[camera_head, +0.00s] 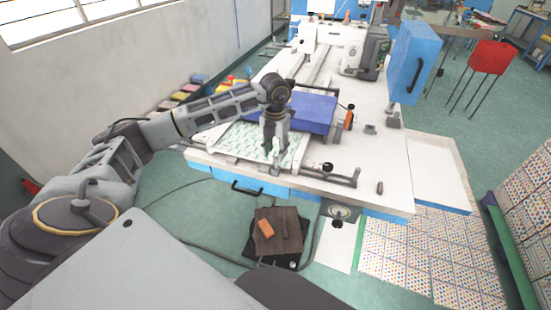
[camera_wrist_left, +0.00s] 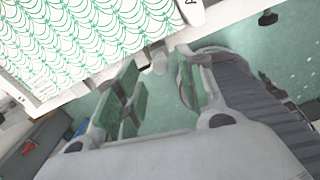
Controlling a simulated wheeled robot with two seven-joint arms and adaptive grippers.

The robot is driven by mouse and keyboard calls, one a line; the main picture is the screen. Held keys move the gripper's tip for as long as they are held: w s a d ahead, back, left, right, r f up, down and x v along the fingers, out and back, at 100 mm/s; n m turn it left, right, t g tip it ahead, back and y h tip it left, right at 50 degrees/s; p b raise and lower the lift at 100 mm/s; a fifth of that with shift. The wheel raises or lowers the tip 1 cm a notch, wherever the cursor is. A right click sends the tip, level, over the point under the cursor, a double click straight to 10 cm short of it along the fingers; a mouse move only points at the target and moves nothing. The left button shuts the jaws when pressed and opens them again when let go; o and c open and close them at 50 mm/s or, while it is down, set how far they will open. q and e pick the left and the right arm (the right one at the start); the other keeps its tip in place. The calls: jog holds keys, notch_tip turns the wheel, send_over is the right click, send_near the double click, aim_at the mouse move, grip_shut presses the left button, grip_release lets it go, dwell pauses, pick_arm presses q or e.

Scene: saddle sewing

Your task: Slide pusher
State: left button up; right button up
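The sewing machine's white table (camera_head: 437,170) carries a blue-violet plate (camera_head: 308,112) and a green-patterned white sheet (camera_head: 238,141). I cannot tell for certain which part is the pusher. A grey bar with a black knob (camera_head: 327,167) lies along the table's front, right of my left gripper. My left gripper (camera_head: 274,160) points down over the sheet near the front edge. In the left wrist view its fingers (camera_wrist_left: 156,88) stand apart with a gap between them. The patterned sheet (camera_wrist_left: 80,40) and a small pale part (camera_wrist_left: 158,62) lie beyond the fingertips. My right gripper is not in view.
A blue box (camera_head: 412,62) stands up at the table's right. A foot pedal (camera_head: 276,236) sits on the floor below the front edge. A red panel on thin legs (camera_head: 490,57) stands at the back right. The table's right front is mostly clear.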

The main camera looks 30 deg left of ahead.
aim_at(276, 157)
pick_arm(q)
jog(key=shift+f, duration=2.2)
grip_shut()
